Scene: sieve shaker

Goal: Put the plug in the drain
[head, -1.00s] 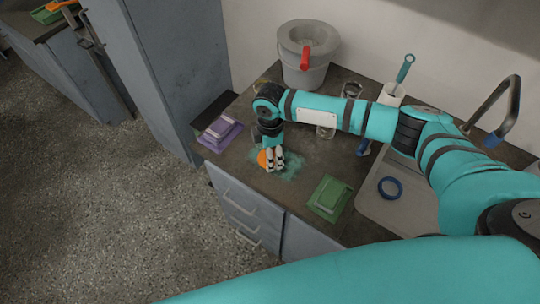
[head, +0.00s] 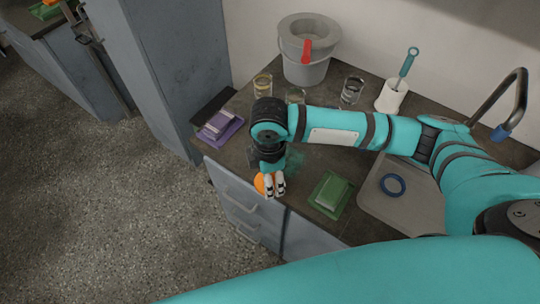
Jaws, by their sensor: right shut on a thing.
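My right gripper (head: 274,185) is at the front edge of the counter, shut on an orange round thing (head: 261,184) that shows at its left side. I cannot tell whether this orange thing is the plug. A blue ring (head: 392,185) lies in the grey sink basin (head: 384,211) on the right; the grey surface shows through its middle. I cannot make out the drain opening or a separate plug. My left gripper is not in view.
A teal patch (head: 296,160) lies on the counter behind the gripper. Glasses (head: 352,90), a brush holder (head: 391,97), a bucket (head: 304,70) and the tap (head: 514,100) stand behind.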

